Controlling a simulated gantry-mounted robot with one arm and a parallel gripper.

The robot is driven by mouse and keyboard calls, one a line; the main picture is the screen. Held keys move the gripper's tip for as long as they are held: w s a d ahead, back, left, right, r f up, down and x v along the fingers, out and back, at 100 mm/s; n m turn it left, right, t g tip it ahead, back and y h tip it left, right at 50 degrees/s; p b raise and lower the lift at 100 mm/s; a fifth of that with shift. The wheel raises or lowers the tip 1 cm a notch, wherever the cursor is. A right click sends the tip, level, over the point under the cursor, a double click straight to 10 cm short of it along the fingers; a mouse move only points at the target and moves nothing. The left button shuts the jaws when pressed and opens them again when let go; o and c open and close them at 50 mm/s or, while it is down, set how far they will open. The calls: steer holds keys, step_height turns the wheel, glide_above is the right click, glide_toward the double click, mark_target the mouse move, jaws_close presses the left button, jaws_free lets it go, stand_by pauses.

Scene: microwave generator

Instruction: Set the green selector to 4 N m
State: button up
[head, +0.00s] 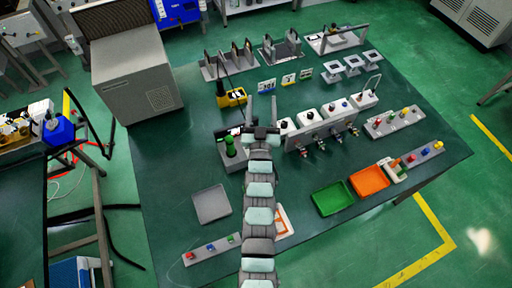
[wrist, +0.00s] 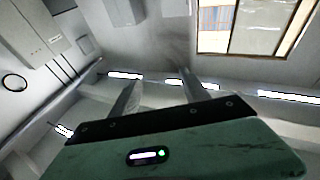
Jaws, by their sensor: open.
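The green selector (head: 230,147) stands upright on a grey base in the head view, left of my arm. Its scale marks are too small to read. My gripper (head: 261,108) is open with its two fingers apart, pointing toward the far side of the table. It is right of the selector and apart from it, with nothing between the fingers. In the wrist view my gripper (wrist: 160,88) is also open and empty. That view faces walls and a window, and the selector does not show there.
A grey box (head: 137,85) stands at the table's far left. A yellow device (head: 232,98) sits just beyond the selector. White units (head: 308,118) stand right of my gripper. A green tray (head: 332,198) and an orange tray (head: 369,180) lie front right. A grey tray (head: 211,204) lies front left.

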steer(key=w+f+n+g+b, duration=0.1)
steer(key=w+f+g+b, duration=0.25)
steer(key=f, duration=0.35)
steer(key=w+f+g+b, duration=0.2)
steer(key=w+f+g, duration=0.25)
steer(key=f, duration=0.25)
steer(key=s+a+f+n+g+y+b, duration=0.1)
steer(key=s+f+g+y+b, duration=0.1)
steer(key=s+f+g+b, duration=0.55)
steer(key=shift+g, duration=0.65)
steer(key=x, duration=0.2)
steer(key=p+x, duration=0.1)
steer(key=x, duration=0.2)
steer(key=p+x, duration=0.1)
steer(key=x, duration=0.2)
steer(key=shift+w+f, duration=0.1)
steer(key=shift+w, duration=0.35)
steer(key=shift+x, duration=0.95)
steer(key=shift+w+f, duration=0.2)
steer(key=shift+f, duration=0.15)
steer(key=shift+c, duration=0.2)
